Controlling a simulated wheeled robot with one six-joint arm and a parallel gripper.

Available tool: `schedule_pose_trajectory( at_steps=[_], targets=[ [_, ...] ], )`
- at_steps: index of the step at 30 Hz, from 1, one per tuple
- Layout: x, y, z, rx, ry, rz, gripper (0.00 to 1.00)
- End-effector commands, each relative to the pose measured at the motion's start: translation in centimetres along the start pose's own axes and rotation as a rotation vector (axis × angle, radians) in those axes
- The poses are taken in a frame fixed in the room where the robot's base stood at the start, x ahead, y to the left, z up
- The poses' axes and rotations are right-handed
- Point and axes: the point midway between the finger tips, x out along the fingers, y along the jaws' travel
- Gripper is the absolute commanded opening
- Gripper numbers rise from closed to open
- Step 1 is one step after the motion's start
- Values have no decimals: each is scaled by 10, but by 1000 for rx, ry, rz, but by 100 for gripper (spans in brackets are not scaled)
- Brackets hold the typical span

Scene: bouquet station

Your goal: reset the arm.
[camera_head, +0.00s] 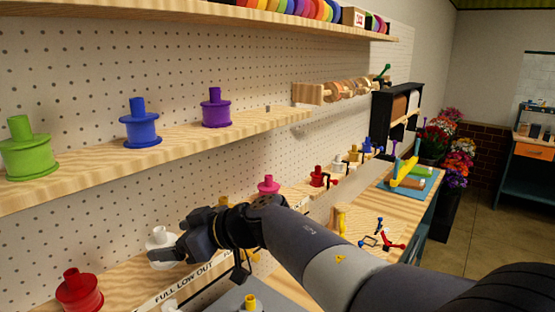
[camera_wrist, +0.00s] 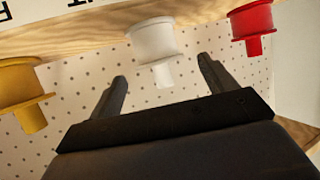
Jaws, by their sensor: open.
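My gripper (camera_head: 178,247) is in front of the lower shelf in the head view, at the white spool (camera_head: 160,240). In the wrist view my gripper (camera_wrist: 162,84) has its two dark fingers spread apart. The white spool (camera_wrist: 152,42) shows upside down there, its narrow peg between the fingertips. I cannot tell whether any finger touches it. A yellow spool (camera_wrist: 22,85) is to the left and a red spool (camera_wrist: 252,22) to the right in the wrist view. The red spool (camera_head: 79,290) is left of the gripper in the head view.
An upper shelf (camera_head: 180,142) holds green (camera_head: 27,150), blue (camera_head: 140,125) and purple (camera_head: 215,108) spools above my arm. A pegboard (camera_head: 100,70) stands behind. A pink spool (camera_head: 268,185) sits beyond my wrist. A table (camera_head: 400,205) with tools stands at right, with open floor (camera_head: 480,245) beside it.

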Motion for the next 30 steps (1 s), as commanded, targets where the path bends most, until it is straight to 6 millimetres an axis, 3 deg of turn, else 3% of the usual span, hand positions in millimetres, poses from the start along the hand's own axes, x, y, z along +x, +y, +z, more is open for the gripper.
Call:
schedule_pose_trajectory(
  at_steps=[7, 15, 30],
  targets=[
    [44, -1, 3, 1, -3, -2, 80],
    [32, -1, -15, -2, 1, 1, 80],
    [35, -1, -10, 2, -1, 0, 80]
  ],
)
